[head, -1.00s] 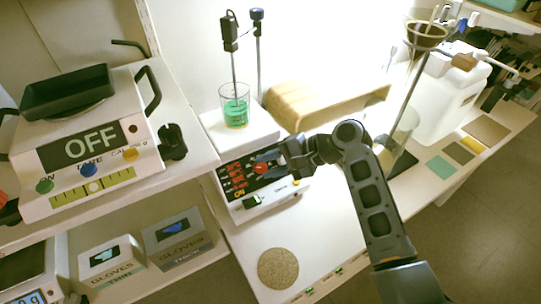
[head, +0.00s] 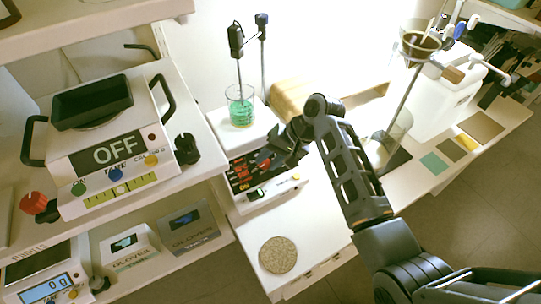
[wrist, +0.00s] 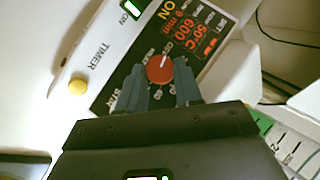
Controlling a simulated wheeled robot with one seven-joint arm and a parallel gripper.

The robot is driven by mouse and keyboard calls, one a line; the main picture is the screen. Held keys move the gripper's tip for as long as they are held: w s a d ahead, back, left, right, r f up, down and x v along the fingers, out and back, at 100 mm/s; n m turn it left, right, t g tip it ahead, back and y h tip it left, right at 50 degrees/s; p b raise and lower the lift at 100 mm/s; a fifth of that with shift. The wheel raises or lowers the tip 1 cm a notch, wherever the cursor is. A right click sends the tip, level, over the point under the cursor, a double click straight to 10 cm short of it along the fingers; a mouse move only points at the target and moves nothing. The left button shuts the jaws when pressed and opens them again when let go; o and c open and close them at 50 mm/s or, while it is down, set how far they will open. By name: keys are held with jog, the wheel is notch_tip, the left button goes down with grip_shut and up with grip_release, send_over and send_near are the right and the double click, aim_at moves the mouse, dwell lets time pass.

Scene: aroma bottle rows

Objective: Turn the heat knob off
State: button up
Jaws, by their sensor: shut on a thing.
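The hotplate stirrer (head: 285,186) stands on the bench with a black front panel and a lit red display. In the wrist view the display (wrist: 195,38) reads 50°C, 600, 9 min, with a green-lit ON switch (wrist: 131,9) nearby. A red round knob (wrist: 159,69) sits on the panel. My gripper (wrist: 158,84) is at this knob, with one finger on each side, shut on it. In the head view my gripper (head: 268,158) reaches the panel from the right and hides part of it.
A beaker of green liquid (head: 240,112) stands on the hotplate with a probe above it. A balance reading OFF (head: 108,150) is on the left shelf. A round cork mat (head: 278,254) lies in front. A funnel stand (head: 405,95) is at right.

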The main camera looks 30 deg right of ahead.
dwell(0.4)
jog(key=o, duration=1)
jog(key=shift+o, duration=0.2)
jog(key=v, duration=0.7)
jog(key=shift+r+b, duration=0.35)
jog(key=shift+b, duration=0.05)
jog(key=shift+s+d, duration=0.1)
jog(key=shift+d, duration=0.05)
